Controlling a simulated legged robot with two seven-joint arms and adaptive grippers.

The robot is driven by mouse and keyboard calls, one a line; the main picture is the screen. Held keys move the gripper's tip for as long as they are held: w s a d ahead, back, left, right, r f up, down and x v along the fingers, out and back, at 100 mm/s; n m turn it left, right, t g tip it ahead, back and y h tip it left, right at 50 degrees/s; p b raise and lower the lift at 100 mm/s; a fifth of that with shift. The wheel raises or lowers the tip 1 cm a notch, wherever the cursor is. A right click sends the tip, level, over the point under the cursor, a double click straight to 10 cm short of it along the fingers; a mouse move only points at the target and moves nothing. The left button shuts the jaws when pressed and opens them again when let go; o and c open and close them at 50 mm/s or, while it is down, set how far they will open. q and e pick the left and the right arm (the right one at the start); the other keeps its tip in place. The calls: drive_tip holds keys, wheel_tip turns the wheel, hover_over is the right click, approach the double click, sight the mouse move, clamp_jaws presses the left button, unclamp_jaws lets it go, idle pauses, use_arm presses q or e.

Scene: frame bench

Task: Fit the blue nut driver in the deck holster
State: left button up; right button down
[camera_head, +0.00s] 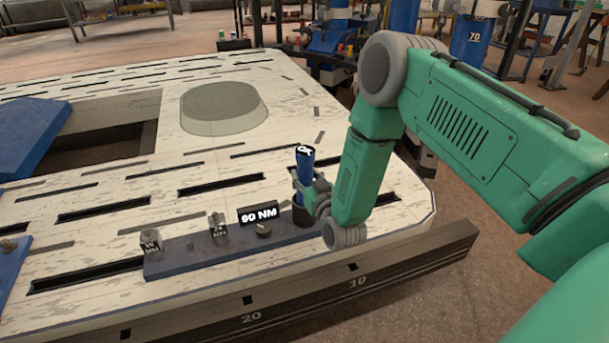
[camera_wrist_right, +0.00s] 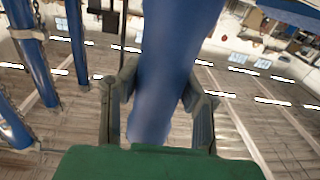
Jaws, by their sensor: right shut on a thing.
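The blue nut driver (camera_head: 305,158) stands upright near the right end of the dark blue strip on the bench, with a white mark on its top. My right gripper (camera_head: 308,188) is shut on it. In the right wrist view the blue handle (camera_wrist_right: 168,60) runs between the two fingers of my right gripper (camera_wrist_right: 158,85). A dark round cup (camera_head: 301,215), which looks like the deck holster, sits right below the gripper. The driver's lower end is hidden, so I cannot tell whether it is inside the cup. My left gripper is not in view.
The strip (camera_head: 190,257) also carries a "90 NM" sign (camera_head: 259,215), a knob (camera_head: 264,230) and small labelled posts (camera_head: 218,229). The pale slotted bench top (camera_head: 110,215) has a raised round disc (camera_head: 222,105). A blue plate (camera_head: 28,132) lies at the left.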

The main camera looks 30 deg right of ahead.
drive_tip(key=shift+f+b, duration=0.45)
drive_tip(key=shift+f, duration=0.2)
drive_tip(key=c, duration=1)
unclamp_jaws()
drive_tip(key=shift+c, duration=0.2)
drive_tip(key=shift+s+f, duration=0.1)
drive_tip(key=s+a, duration=0.2)
drive_tip(key=s, duration=0.9)
drive_tip(key=shift+s, duration=0.3)
drive_tip(key=shift+a, duration=0.15)
